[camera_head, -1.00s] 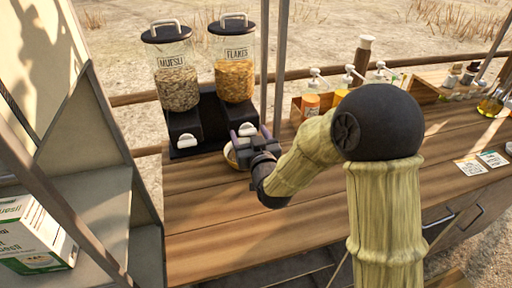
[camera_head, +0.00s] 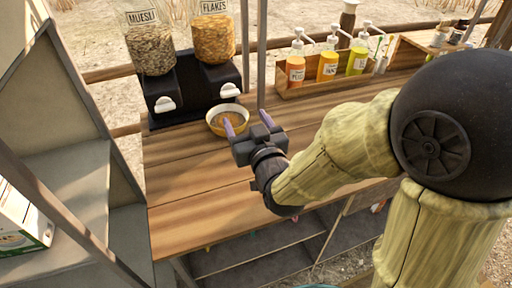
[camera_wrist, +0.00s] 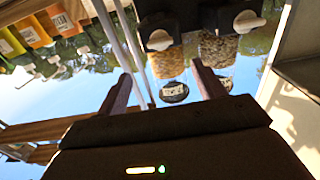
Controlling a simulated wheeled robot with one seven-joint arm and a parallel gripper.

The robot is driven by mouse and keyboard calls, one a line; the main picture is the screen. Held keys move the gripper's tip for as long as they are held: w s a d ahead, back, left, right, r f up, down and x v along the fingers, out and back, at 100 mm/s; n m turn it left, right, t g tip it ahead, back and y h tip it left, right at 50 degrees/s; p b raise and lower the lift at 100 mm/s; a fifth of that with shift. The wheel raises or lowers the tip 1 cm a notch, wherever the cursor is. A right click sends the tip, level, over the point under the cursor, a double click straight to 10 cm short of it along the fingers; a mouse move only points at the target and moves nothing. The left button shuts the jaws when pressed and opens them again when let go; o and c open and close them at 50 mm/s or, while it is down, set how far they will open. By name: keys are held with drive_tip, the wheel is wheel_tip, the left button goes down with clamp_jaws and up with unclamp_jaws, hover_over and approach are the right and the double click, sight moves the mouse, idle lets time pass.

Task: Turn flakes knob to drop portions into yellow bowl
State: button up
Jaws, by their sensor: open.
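The flakes dispenser (camera_head: 213,42) stands on the counter, with clear walls and orange-brown flakes inside. Its white knob (camera_head: 230,90) is on the black base's front; it also shows inverted in the wrist view (camera_wrist: 158,40). The yellow bowl (camera_head: 214,130) sits in front of and below that knob, with brownish contents. My gripper (camera_head: 247,122) is open and empty, at the bowl's front right in the head view. Its left finger overlaps the bowl in the picture; I cannot tell whether they touch. Both fingers are clear of the knob.
The muesli dispenser (camera_head: 150,48) with its own white knob (camera_head: 165,104) stands to the left. A wooden rack (camera_head: 290,91) of pump bottles is to the right. A thin grey post (camera_head: 262,55) rises close behind my gripper. The counter's front left is clear.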

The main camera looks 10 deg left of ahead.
drive_tip(key=shift+b+v, duration=2.85)
drive_tip(key=shift+b, duration=1.25)
